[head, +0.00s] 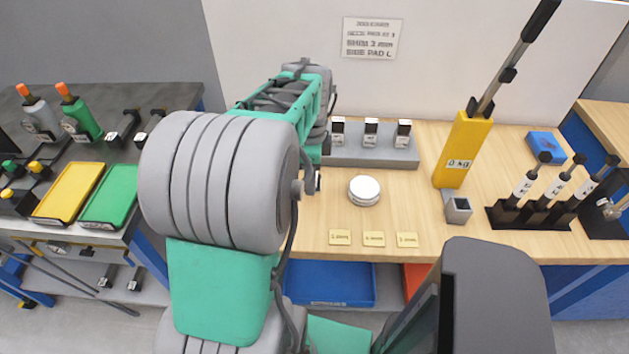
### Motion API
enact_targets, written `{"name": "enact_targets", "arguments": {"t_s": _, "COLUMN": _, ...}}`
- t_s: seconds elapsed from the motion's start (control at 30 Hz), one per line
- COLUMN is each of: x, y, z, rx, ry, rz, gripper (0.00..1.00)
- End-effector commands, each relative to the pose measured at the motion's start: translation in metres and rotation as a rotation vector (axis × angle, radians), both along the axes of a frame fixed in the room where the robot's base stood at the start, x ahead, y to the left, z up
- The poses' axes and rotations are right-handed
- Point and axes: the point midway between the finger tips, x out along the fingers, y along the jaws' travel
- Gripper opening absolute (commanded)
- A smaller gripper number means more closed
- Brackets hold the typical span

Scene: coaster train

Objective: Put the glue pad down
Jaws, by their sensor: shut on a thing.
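My arm reaches over the left part of the wooden bench (420,215). My gripper (318,181) is mostly hidden behind the arm, with only a small dark and pale part showing at its right edge. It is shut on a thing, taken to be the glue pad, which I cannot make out. A round white disc (364,189) lies on the bench to the right of the gripper. Three small yellow labels (373,239) lie along the front edge.
A grey rack (372,155) with three small dark-topped items stands behind the disc. A yellow tool holder (463,150) and a black stand (530,216) with upright tools are at the right. A left bench carries yellow (68,192) and green (109,195) trays. Bare wood lies right of the disc.

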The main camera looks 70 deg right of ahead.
Motion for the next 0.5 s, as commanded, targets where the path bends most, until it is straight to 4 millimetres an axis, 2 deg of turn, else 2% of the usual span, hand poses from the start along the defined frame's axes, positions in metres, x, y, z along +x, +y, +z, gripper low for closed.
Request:
{"name": "enact_targets", "arguments": {"t_s": 0.17, "x": -0.002, "y": -0.014, "z": -0.016, "rx": 0.000, "ry": 0.000, "rz": -0.001, "gripper": 0.12}}
{"name": "enact_targets", "arguments": {"t_s": 0.33, "x": -0.002, "y": -0.013, "z": -0.044, "rx": 0.002, "ry": 0.000, "rz": 0.000, "gripper": 0.12}}
{"name": "enact_targets", "arguments": {"t_s": 0.5, "x": -0.001, "y": -0.014, "z": -0.046, "rx": -0.002, "ry": 0.000, "rz": 0.000, "gripper": 0.12}}
